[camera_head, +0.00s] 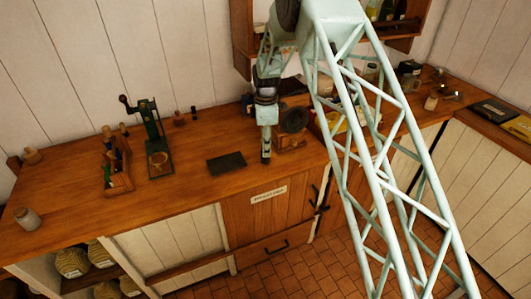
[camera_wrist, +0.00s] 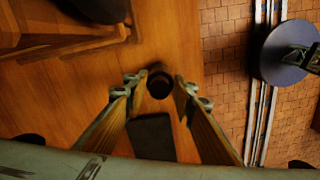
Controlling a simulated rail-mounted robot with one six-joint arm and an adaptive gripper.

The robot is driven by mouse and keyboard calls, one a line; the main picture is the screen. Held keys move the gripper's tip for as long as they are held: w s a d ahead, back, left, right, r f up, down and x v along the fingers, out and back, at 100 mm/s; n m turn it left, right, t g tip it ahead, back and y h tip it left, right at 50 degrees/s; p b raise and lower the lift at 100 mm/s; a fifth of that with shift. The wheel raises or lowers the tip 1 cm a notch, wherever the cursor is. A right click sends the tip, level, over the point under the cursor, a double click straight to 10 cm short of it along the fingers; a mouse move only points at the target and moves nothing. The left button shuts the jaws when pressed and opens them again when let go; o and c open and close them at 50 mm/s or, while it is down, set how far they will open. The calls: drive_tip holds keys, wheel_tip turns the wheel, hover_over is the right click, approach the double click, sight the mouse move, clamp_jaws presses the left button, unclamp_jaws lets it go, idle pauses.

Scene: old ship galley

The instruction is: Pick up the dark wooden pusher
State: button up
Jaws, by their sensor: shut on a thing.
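The dark wooden pusher (camera_wrist: 159,85) shows end-on as a dark, round piece in the wrist view, between the tips of my two fingers. My gripper (camera_wrist: 158,90) is shut on it. In the head view my gripper (camera_head: 265,155) points down over the counter, right of the dark flat slab and close to the wooden device with a round dark face.
The wooden counter (camera_head: 190,190) carries a dark flat slab (camera_head: 227,163), a wooden device with a round dark face (camera_head: 293,121), a green hand press (camera_head: 155,140) and a small tool rack (camera_head: 118,175). Bare counter lies left of the slab. The front edge is close.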

drive_tip(key=shift+r, duration=0.15)
drive_tip(key=shift+r, duration=1.5)
drive_tip(key=shift+s+r, duration=0.15)
drive_tip(key=s+d+r+b, duration=0.1)
drive_tip(key=s+d+b, duration=0.1)
drive_tip(key=s, duration=1.3)
drive_tip(key=shift+s+d+r, duration=0.2)
drive_tip(key=shift+d, duration=0.5)
drive_tip(key=shift+d, duration=0.1)
drive_tip(key=s+d+f+m+b, duration=0.1)
drive_tip(key=d+f+m+b, duration=0.3)
drive_tip(key=d+m, duration=0.6)
drive_tip(key=s+d+f+m+b, duration=0.1)
drive_tip(key=d+f+m+b, duration=0.3)
drive_tip(key=d+m, duration=0.5)
drive_tip(key=shift+s+d+f+m+b, duration=0.2)
drive_tip(key=shift+d+m+b, duration=0.2)
drive_tip(key=shift+d+b, duration=0.95)
